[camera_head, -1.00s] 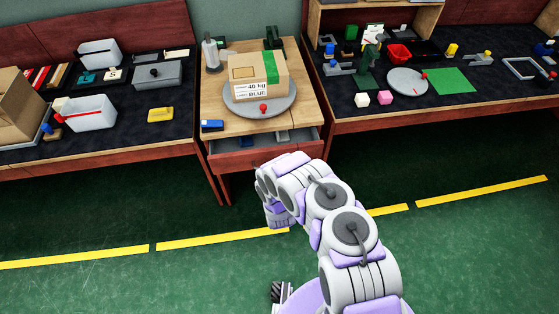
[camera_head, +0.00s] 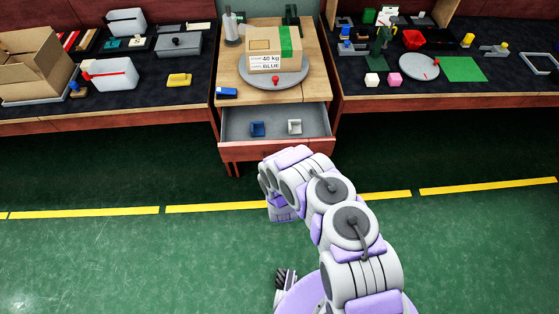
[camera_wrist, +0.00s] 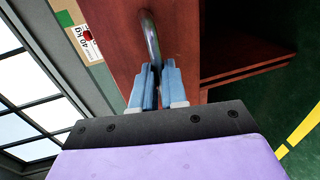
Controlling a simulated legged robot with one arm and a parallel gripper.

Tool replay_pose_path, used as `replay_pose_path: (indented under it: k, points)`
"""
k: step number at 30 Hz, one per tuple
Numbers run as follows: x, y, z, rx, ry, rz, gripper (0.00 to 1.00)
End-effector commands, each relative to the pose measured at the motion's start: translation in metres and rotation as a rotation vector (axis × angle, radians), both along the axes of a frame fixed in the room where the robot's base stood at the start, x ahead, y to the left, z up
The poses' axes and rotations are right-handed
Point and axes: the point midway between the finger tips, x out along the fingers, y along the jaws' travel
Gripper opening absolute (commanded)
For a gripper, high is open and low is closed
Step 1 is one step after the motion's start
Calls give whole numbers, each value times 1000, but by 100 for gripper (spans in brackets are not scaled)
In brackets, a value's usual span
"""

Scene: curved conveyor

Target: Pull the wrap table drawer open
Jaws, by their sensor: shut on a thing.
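The wrap table (camera_head: 231,64) stands in the upper middle of the head view. Its drawer (camera_head: 225,152) is pulled out toward me, and its grey inside shows a blue item (camera_head: 257,129) and a white item (camera_head: 294,127). In the wrist view the reddish drawer front (camera_wrist: 118,35) fills the upper middle, with a curved metal handle (camera_wrist: 150,38) on it. My gripper (camera_wrist: 153,72) is shut on this handle, with the blue fingers on both sides of it. In the head view my arm hides the fingers and the handle.
A cardboard box (camera_head: 262,45) sits on a round grey turntable (camera_head: 240,78) on the wrap table. Dark-topped benches flank it, with an open carton (camera_head: 30,75) on the left and a green mat (camera_head: 463,69) on the right. Green floor in front is clear.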

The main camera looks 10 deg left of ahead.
Motion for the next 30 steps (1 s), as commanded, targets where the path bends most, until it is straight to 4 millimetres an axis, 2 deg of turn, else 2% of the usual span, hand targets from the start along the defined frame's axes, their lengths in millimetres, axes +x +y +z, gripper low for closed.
replay_pose_path:
  k: [3, 4, 12, 19, 23, 26, 30]
  points:
    - [-1, -3, -4, -6, 8, -5, 0]
    - [-1, -3, -4, -6, 8, -5, 14]
    - [-1, -3, -1, -2, 3, -5, 38]
    - [-2, -3, 0, 0, 1, -4, 38]
    - [-10, -4, 3, -1, 2, -3, 38]
    - [-24, -7, 7, -1, 1, -1, 38]
    - [-54, -15, 13, -6, 5, 0, 38]
